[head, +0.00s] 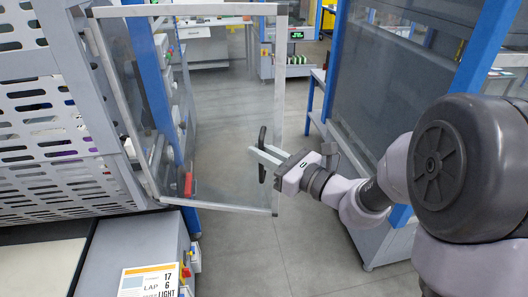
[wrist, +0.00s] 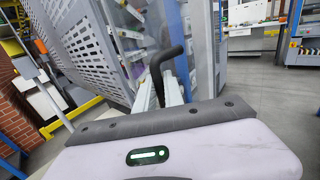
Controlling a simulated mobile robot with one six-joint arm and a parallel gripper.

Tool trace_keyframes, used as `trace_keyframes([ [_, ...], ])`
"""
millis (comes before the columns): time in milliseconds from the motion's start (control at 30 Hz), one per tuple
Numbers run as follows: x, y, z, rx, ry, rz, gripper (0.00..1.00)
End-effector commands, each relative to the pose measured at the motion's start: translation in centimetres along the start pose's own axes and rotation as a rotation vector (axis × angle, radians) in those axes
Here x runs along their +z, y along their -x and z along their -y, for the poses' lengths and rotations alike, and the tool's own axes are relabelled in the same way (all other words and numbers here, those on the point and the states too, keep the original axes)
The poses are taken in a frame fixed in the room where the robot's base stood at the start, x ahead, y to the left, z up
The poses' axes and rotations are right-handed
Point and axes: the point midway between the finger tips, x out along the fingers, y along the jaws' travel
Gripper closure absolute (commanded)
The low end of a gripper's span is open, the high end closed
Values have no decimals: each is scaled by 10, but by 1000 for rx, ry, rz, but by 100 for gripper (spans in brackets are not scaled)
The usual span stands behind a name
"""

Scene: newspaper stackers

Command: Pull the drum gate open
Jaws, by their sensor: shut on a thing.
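The drum gate (head: 279,95) is a clear panel in a light metal frame, hinged at the left beside the slatted grey guard. It stands swung out from the machine, at an angle to it. Its black handle (head: 262,150) is a bar near the free right edge; in the wrist view the handle (wrist: 168,62) rises between the fingers. My gripper (head: 264,156) reaches in from the right and is shut on the handle. In the wrist view my gripper (wrist: 163,92) hides the lower part of the handle.
The slatted guard (head: 50,110) and a grey cabinet with a printed sign (head: 150,281) stand at the left. A blue-framed machine (head: 405,70) stands close at the right, near my arm. Grey floor (head: 245,240) is open between them. More machines stand at the back.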

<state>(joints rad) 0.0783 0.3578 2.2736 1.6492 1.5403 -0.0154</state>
Motion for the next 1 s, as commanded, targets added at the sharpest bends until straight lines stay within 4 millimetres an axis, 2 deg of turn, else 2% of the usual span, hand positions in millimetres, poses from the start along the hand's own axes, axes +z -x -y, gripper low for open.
trace_keyframes([
  [133,2,-1,0,2,2,4,100],
  [167,2,-1,0,2,2,4,82],
  [233,2,-1,0,2,1,3,68],
  [267,2,0,0,2,1,3,66],
  [533,1,0,0,0,0,1,66],
  [633,1,6,0,0,-1,1,66],
  [767,1,30,1,-4,-1,0,66],
  [1000,2,107,2,-7,-1,2,66],
])
